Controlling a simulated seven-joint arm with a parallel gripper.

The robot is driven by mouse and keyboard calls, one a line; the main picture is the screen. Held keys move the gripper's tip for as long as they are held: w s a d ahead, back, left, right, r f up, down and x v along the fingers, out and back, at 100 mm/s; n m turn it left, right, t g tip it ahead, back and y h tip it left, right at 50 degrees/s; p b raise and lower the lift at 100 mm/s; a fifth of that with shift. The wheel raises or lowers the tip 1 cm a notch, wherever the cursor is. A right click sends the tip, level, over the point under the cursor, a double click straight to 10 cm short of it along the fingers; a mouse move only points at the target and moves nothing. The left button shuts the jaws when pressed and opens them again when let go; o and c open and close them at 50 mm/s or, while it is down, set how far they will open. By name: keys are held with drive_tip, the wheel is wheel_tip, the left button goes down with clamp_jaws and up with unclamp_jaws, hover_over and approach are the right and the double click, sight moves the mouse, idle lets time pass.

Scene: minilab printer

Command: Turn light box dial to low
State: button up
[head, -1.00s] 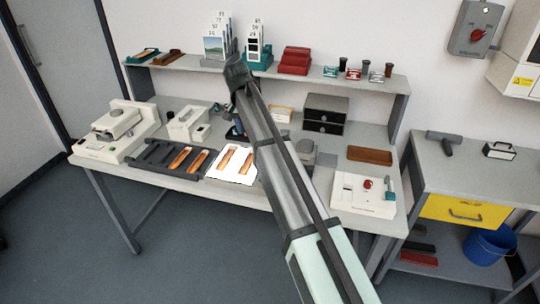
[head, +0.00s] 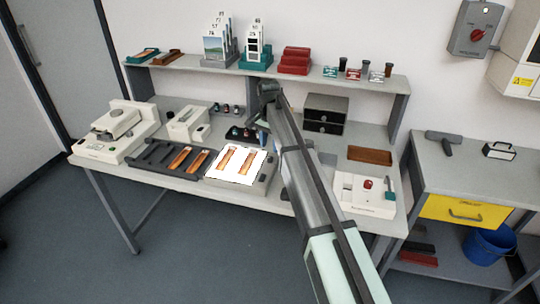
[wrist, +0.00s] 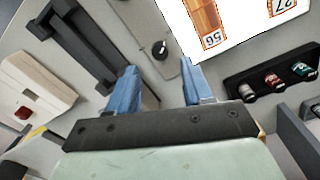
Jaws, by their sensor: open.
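The light box (head: 265,180) stands at the front middle of the bench, with its white panel lit and two orange film strips (head: 227,160) on it. In the wrist view its black round dial (wrist: 160,49) with a white mark sits on the grey casing beside the bright panel. I cannot make out the dial in the head view. My gripper (wrist: 157,82) is open, with its two blue fingers apart and the dial showing between and beyond them. Nothing is between the fingers. In the head view my gripper (head: 250,122) is small, above the bench behind the light box.
A dark slotted tray (head: 160,156) lies left of the light box. Small bottles (head: 226,108) and a dark holder (head: 241,134) stand behind it. A white box with a red knob (head: 367,184) is at the right. A shelf (head: 180,65) runs above the bench.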

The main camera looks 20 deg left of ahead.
sight(270, 157)
drive_tip(key=shift+f, duration=2.85)
drive_tip(key=shift+c, duration=0.2)
clamp_jaws()
